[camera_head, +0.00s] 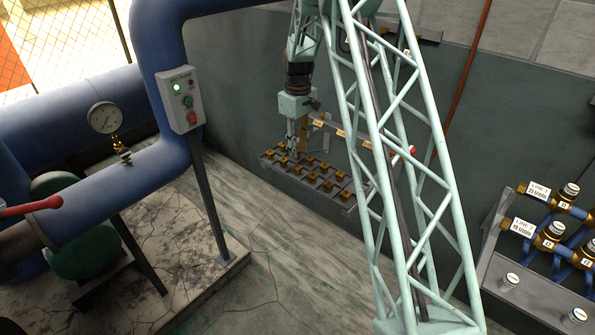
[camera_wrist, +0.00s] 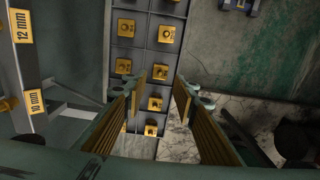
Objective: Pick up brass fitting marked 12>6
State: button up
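Several brass fittings, such as one (camera_wrist: 166,34) in the wrist view, sit in separate compartments of a grey tray (camera_wrist: 146,58). Their markings are too small to read, so I cannot tell which is 12>6. The tray (camera_head: 346,205) also shows in the head view, by the dark green wall. My gripper (camera_wrist: 159,94) is open and empty, with its padded fingers apart over the near part of the tray. The left finger partly hides fittings there. In the head view my gripper (camera_head: 297,150) points down over the tray's back left part.
A rail with yellow labels (camera_wrist: 22,26), reading "12 mm" and "10 mm", runs left of the tray. A blue pipe (camera_head: 110,178), gauge (camera_head: 104,118) and button box (camera_head: 180,98) stand left. A valve manifold (camera_head: 545,240) is at right. Cracked floor (camera_head: 250,215) is open in front.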

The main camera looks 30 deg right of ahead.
aim_at(298, 166)
jog(key=shift+f, duration=2.3)
jog(key=shift+f, duration=0.1)
jog(key=shift+f+b, duration=0.6)
jog(key=shift+f, duration=1.85)
jog(key=c, duration=0.7)
